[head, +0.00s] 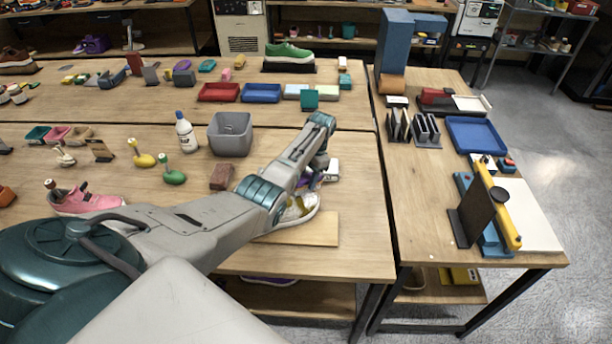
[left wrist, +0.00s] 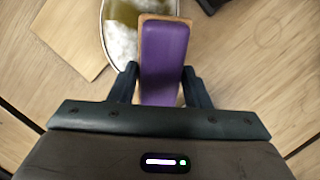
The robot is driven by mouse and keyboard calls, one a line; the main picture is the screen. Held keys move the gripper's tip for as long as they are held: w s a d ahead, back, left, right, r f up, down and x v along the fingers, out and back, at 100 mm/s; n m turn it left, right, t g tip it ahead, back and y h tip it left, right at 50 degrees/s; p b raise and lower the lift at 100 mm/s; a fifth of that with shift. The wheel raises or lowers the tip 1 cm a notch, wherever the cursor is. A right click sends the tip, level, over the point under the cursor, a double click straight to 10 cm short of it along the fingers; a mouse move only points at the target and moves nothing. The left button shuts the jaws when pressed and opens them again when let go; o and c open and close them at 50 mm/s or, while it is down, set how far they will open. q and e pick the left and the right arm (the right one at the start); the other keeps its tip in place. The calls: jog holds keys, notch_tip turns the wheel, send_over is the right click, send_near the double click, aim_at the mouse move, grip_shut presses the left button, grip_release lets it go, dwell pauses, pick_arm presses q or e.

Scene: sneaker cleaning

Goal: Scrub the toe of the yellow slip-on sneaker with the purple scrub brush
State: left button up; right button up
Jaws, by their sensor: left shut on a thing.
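The yellow slip-on sneaker (head: 298,211) sits on a flat wooden board (head: 322,230) near the table's front edge, partly hidden by my left arm. In the left wrist view, the sneaker (left wrist: 121,12) is at the top, with white patches, seemingly foam, on its yellow upper. My left gripper (left wrist: 161,78) is shut on the purple scrub brush (left wrist: 165,52), with one finger on each side. The brush's far end overlaps the sneaker's edge in that view; I cannot tell whether they touch. My right gripper is not in view.
A pink sneaker (head: 86,201) is further left. The right table holds a blue tray (head: 478,135) and a dark upright panel (head: 474,215).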

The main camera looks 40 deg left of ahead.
pick_arm(q)
jog(key=shift+s+d+f, duration=0.15)
jog(key=shift+f, duration=0.05)
jog(key=v, duration=0.4)
jog(key=shift+r, duration=0.1)
jog(key=shift+w+r, duration=0.3)
jog(key=shift+r, duration=0.2)
jog(key=shift+w+r, duration=0.2)
jog(key=shift+r, duration=0.35)
jog(key=shift+v, duration=1.7)
